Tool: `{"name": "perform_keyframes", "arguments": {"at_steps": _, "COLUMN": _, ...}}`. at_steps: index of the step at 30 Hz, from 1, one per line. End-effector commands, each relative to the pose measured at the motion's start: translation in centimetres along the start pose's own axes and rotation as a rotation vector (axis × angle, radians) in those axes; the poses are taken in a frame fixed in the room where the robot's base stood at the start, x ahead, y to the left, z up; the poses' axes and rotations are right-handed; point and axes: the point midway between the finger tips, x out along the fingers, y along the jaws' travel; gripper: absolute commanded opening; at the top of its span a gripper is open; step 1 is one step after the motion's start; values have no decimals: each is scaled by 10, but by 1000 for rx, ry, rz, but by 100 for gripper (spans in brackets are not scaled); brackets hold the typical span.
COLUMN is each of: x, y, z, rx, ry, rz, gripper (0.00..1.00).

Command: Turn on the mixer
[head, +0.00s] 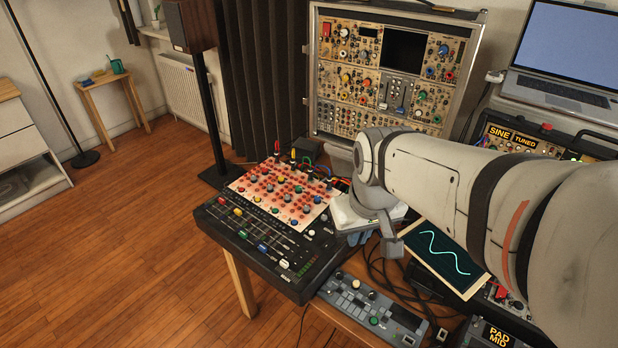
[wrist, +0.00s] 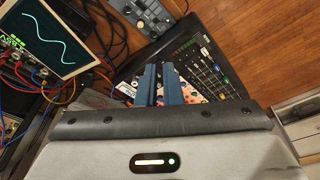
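The mixer (head: 282,262) is a black desk with a reddish-white panel of coloured knobs at its back and rows of coloured faders in front. It sits on the wooden table, left of my arm in the head view. In the wrist view the mixer (wrist: 188,47) lies beyond my fingers. My gripper (wrist: 160,70) shows there as two blue-grey fingers close together, with a narrow gap that does not clearly show whether they are open. The fingers overlap the mixer's knob panel in that view; contact cannot be told. In the head view my wrist mostly hides them. No power switch is clearly readable.
A tablet with a cyan wave (head: 444,257) lies right of my wrist. A grey control box (head: 372,308) sits in front of the mixer. A modular synth case (head: 388,70) stands behind, with cables around. A laptop (head: 566,62) is at right.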

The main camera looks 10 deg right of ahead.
Motion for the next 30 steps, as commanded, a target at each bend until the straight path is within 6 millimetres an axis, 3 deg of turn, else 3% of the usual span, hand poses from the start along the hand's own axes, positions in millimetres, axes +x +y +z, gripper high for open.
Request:
{"name": "perform_keyframes", "arguments": {"at_steps": 8, "x": 19, "y": 6, "z": -64, "rx": -206, "ry": -96, "rz": -44, "gripper": 0}}
{"name": "perform_keyframes", "arguments": {"at_steps": 18, "x": 72, "y": 14, "z": -130, "rx": -456, "ry": -188, "rz": -124, "gripper": 0}}
{"name": "perform_keyframes", "arguments": {"at_steps": 24, "x": 106, "y": 17, "z": -154, "rx": -570, "ry": -223, "rz": -170, "gripper": 0}}
{"name": "perform_keyframes", "arguments": {"at_steps": 30, "x": 125, "y": 18, "z": -164, "rx": -629, "ry": -237, "rz": -195, "gripper": 0}}
